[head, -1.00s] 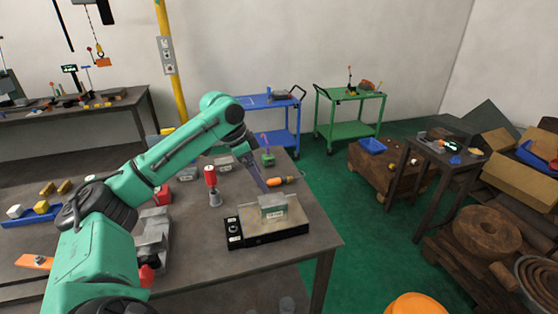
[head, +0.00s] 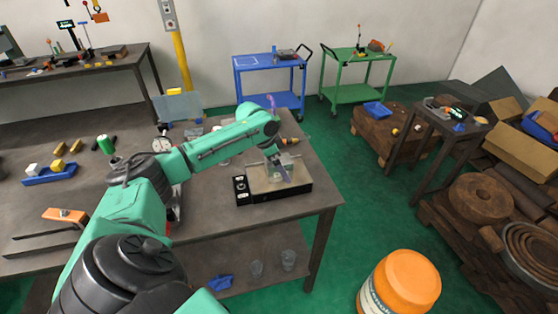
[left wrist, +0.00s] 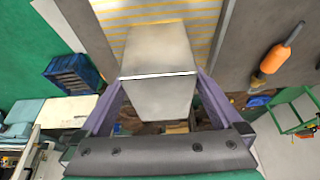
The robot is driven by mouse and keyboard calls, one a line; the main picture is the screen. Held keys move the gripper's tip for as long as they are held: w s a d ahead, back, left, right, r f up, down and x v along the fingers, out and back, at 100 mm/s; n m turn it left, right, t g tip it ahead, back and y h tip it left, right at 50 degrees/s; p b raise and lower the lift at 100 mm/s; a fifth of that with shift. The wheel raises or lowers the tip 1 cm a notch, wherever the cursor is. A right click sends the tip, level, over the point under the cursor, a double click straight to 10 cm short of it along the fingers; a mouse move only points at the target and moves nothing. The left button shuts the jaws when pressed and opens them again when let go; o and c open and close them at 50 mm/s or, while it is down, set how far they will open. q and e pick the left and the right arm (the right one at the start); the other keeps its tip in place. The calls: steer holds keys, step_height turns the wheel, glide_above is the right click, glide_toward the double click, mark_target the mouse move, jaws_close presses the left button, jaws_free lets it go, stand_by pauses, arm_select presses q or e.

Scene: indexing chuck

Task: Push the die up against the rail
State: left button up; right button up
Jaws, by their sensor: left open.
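The die, a grey metal block (left wrist: 158,48), stands between my left gripper's fingers in the left wrist view. In the head view my left gripper (head: 281,170) is low over the chuck and hides much of the die. The gripper is open, with one purple finger on each side of the block; I cannot tell whether either touches it. The chuck (head: 272,194) has a pale striped top (left wrist: 120,12) and a black front with a round knob. A pale bar (left wrist: 68,22) runs along the chuck's left side in the wrist view; I cannot tell if it is the rail. My right gripper is out of view.
An orange-handled tool (left wrist: 282,48) lies on the table beside the chuck. A dial gauge (head: 161,145), a green cylinder (head: 105,144) and a blue tray (head: 50,175) stand further left. The table's right edge is close to the chuck.

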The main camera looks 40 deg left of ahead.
arm_select(q)
steer(key=shift+w+f, duration=0.1)
steer(key=c, duration=0.4)
jaws_close()
steer(key=shift+w+a, duration=0.9)
steer(key=shift+a, duration=0.3)
steer(key=shift+a+r, duration=0.1)
steer(key=shift+r, duration=0.15)
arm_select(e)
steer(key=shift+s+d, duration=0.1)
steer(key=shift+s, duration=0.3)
